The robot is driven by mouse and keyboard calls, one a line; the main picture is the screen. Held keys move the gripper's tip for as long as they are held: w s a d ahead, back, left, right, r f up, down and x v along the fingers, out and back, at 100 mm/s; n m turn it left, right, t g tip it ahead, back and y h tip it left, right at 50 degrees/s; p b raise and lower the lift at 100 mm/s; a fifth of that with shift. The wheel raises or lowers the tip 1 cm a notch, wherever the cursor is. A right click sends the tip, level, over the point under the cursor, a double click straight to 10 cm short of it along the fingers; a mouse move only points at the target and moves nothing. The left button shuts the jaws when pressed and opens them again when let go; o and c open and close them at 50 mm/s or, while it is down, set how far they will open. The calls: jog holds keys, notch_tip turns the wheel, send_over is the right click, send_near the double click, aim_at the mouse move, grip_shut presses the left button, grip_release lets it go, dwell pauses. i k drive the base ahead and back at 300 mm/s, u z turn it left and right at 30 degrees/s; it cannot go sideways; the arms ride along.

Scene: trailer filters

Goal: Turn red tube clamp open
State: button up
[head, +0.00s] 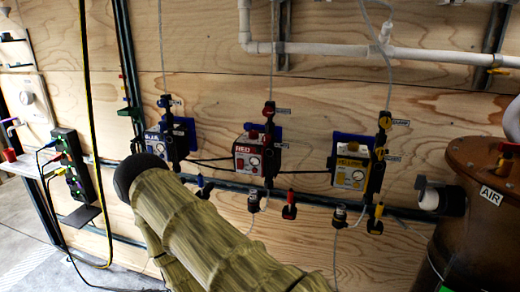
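The red unit (248,157), a box lettered RED with a gauge, is mounted on the plywood wall near the middle. Above it, a small red-topped black clamp (269,109) sits where a thin clear tube comes down. A red-handled lever (289,211) hangs below and right of the box. I cannot tell from this view which of these red parts is the tube clamp, nor whether it is open. My sleeved arm crosses the lower middle, with its black end left of the red unit. My gripper is not visible.
A blue unit (157,143) and a yellow unit (350,174) flank the red one. A dark horizontal rail runs below them. A white pipe (340,50) crosses above right. A brown tank (490,185) lettered AIR stands right. A black power strip (78,165) and cables hang left.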

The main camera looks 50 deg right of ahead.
aim_at(268, 112)
jog(key=z, duration=1.55)
jog(key=k, duration=0.95)
jog(key=u, duration=0.9)
jog(key=i, duration=0.6)
jog(key=z, duration=2)
jog(key=i, duration=0.35)
